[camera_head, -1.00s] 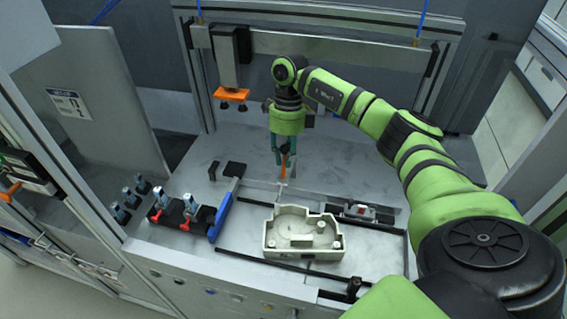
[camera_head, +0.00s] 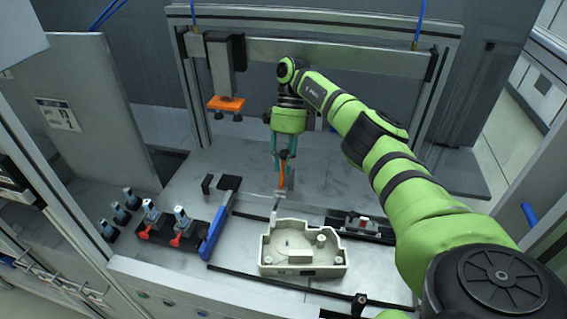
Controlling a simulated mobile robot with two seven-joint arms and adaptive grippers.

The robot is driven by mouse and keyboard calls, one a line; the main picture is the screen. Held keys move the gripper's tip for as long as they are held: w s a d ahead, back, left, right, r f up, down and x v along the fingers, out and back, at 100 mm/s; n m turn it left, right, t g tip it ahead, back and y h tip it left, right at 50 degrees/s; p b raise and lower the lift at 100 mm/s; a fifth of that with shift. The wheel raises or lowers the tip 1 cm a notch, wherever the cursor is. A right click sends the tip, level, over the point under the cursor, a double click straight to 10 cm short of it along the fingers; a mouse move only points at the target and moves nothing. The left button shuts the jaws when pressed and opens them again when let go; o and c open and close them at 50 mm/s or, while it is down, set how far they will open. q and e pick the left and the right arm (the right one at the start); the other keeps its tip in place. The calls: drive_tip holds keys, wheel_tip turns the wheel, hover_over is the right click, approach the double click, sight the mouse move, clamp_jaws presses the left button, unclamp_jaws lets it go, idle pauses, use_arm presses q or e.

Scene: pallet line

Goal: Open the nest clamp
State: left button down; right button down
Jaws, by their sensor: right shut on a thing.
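My right gripper (camera_head: 283,163) reaches down behind the nest, with its teal fingers shut on the orange handle (camera_head: 282,179) of the nest clamp. The handle stands roughly upright, and a pale grey clamp part (camera_head: 275,206) shows below it, beside the back left of the pale housing (camera_head: 303,264). The housing is an open, cream-coloured part lying in the nest at the front. The clamp's pivot is too small to make out. My left gripper is not in view.
Two red-handled clamps (camera_head: 178,238) stand on a dark base at left, next to a blue bar (camera_head: 216,232). An orange-footed tool (camera_head: 226,103) hangs from the crossbeam at the back left. Dark rails run in front of and behind the housing.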

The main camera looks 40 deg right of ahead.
drive_tip(key=c, duration=1.3)
unclamp_jaws()
drive_tip(key=shift+w+r, duration=0.1)
drive_tip(key=shift+r, duration=0.15)
drive_tip(key=shift+c, duration=0.2)
wheel_tip(320, 180, up, 10)
